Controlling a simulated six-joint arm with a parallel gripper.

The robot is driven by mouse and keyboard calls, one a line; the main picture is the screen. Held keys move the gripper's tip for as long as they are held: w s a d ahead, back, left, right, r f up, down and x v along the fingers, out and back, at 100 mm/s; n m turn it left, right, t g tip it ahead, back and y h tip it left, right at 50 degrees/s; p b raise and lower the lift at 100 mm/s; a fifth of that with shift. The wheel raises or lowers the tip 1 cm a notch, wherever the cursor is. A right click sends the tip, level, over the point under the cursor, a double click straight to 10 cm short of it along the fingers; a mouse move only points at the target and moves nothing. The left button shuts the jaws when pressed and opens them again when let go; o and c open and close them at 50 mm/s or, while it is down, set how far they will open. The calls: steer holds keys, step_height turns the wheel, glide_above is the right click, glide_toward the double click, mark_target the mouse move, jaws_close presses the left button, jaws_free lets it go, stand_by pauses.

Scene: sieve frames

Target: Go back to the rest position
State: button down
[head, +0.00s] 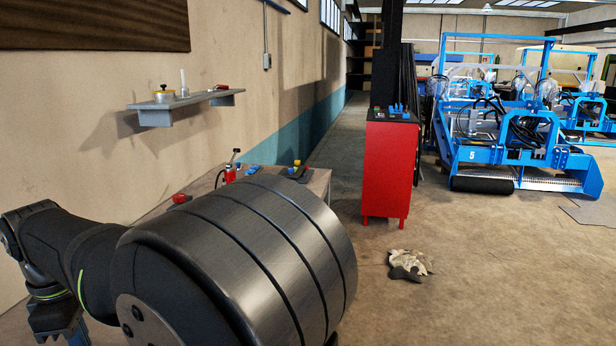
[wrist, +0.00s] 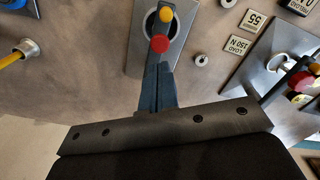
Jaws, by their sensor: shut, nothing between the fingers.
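In the wrist view my gripper (wrist: 158,66) is shut, its two dark blue-grey fingers side by side with nothing between them. The fingertips point at a metal plate (wrist: 142,50) carrying a red knob (wrist: 160,43) and an orange knob (wrist: 166,14). In the head view part of my gripper shows at the lower left corner, cut off by the frame edge, and my large dark arm link fills the lower left and middle.
A workbench (head: 318,182) with small devices stands behind my arm, partly hidden. A wall shelf (head: 185,105) is above it. A red cabinet (head: 388,170), a rag (head: 408,264) on the floor and blue machines (head: 500,150) are to the right. The right floor is mostly clear.

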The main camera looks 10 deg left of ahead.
steer(key=shift+r, duration=0.8)
steer(key=shift+f, duration=0.1)
step_height(320, 180, down, 7)
steer(key=shift+f, duration=0.15)
stand_by(1.7)
